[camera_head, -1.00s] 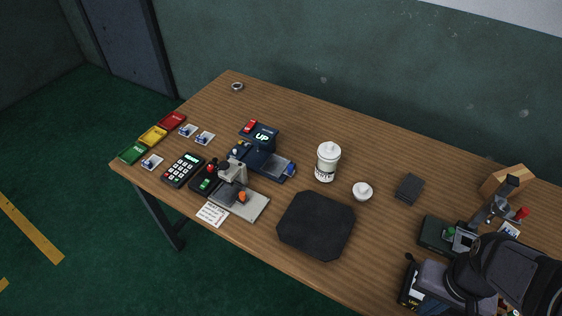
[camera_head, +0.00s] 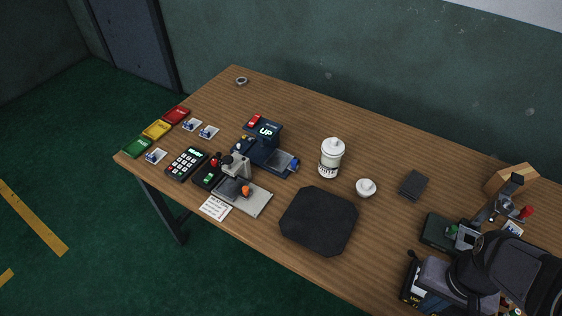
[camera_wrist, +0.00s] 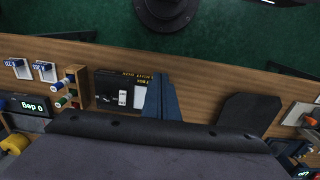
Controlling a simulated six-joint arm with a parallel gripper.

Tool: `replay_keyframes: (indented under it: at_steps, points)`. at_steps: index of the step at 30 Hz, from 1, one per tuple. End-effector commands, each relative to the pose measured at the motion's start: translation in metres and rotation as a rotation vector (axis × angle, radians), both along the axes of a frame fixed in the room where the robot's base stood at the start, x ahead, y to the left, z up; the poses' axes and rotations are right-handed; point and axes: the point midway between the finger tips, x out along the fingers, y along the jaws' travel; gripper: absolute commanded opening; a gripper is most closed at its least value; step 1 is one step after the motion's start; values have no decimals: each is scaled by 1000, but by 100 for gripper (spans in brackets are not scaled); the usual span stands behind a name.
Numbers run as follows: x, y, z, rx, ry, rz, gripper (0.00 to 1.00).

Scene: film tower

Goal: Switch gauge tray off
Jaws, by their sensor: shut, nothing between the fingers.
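I cannot tell for sure which thing is the gauge tray. In the head view, a dark blue device (camera_head: 262,156) with a lit "UP" display has a red piece at its back and a blue knob on its right. A grey plate (camera_head: 252,203) with a stand and an orange knob sits in front of it. My gripper (camera_wrist: 158,80) is shut and empty in the wrist view. Its blue fingers stand beside a black box (camera_wrist: 108,84) with yellow lettering and a white switch (camera_wrist: 122,97); contact cannot be told. My arm covers the right front corner in the head view.
A black mat (camera_head: 318,221), a white lidded jar (camera_head: 331,157) and a small white pot (camera_head: 366,188) stand mid-table. A keypad (camera_head: 186,163) and coloured trays (camera_head: 156,130) are at the left. The back middle of the table is clear.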

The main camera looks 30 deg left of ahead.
Motion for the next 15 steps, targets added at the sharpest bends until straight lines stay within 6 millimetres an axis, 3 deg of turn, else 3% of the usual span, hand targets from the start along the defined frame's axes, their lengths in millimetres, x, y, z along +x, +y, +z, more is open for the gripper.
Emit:
replay_keyframes:
  at_steps: [8, 11, 15]
  points:
    - [13, 14, -6, 36, -16, -14, 0]
    - [29, 33, -12, 84, -36, -35, 0]
    - [64, 75, -23, 189, -78, -83, 0]
